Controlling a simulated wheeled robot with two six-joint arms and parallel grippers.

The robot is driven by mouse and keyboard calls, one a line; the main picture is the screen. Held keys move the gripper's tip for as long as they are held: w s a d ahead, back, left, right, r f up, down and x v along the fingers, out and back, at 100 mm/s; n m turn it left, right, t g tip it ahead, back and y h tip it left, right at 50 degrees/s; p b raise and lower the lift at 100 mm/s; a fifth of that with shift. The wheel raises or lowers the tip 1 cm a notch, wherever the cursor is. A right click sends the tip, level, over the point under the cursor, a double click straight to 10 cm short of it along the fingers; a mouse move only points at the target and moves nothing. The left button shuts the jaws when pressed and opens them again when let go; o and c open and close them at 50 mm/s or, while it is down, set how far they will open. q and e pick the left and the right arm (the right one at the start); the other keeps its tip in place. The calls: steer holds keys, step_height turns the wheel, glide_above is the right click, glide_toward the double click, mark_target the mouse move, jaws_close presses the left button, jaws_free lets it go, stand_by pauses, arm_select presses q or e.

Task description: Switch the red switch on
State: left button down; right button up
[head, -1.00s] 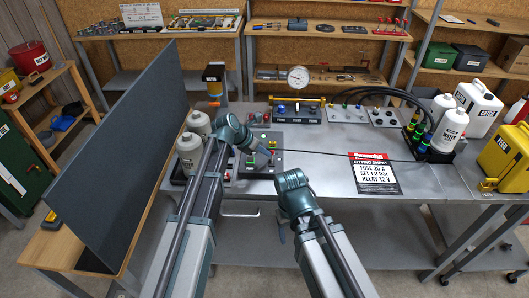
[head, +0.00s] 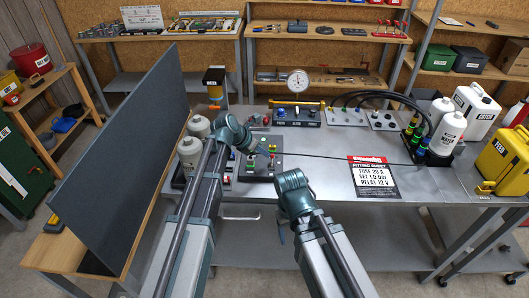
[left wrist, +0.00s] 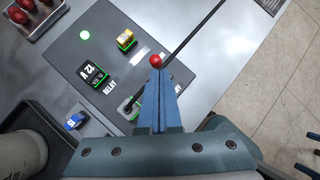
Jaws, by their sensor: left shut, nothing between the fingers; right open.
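A dark control panel (head: 258,168) lies on the metal bench. In the left wrist view, the panel (left wrist: 103,45) carries a lit green lamp (left wrist: 84,34), an orange rocker (left wrist: 126,40), a black RELAY block (left wrist: 93,74) and a grey lever in a green-lit slot (left wrist: 131,108). A red ball knob (left wrist: 156,60), probably the red switch, shows right at the fingertips of my left gripper (left wrist: 158,72); I cannot tell if they touch. The knob's stem is hidden. My left gripper (head: 266,153) is shut and empty above the panel. My right gripper (head: 282,232) hangs at the bench's front edge.
White bottles (head: 190,150) stand close left of the panel. A thin dark cable (head: 335,157) runs right from the panel, behind the fitting sheet (head: 371,177). A gauge unit (head: 297,115) is behind. The bench between panel and sheet is mostly clear.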

arm_select(q)
steer(key=w+a+p+v, duration=0.1)
steer(key=p+v, duration=0.8)
steer(key=v, duration=0.3)
steer(key=shift+a+r+p, duration=0.25)
steer(key=shift+a+p, duration=0.1)
steer(key=shift+w, duration=0.1)
steer(key=s+d+f+m+g+y+b, duration=0.1)
steer(key=s+f+m, duration=0.3)
steer(key=s+m, duration=0.4)
steer(key=s+d+f+m+g+y+b, duration=0.2)
steer(key=s+d+f+m+y+b, duration=0.1)
steer(key=s+m, duration=0.6)
steer(key=s+d+f+m+g+y+b, duration=0.1)
steer(key=s+f+m+g+y+b, duration=0.1)
steer(key=s+m, duration=0.7)
steer(key=shift+s+d+f+m+y+b, duration=0.5)
steer(key=shift+f+m, duration=0.9)
steer(key=shift+m, duration=1.3)
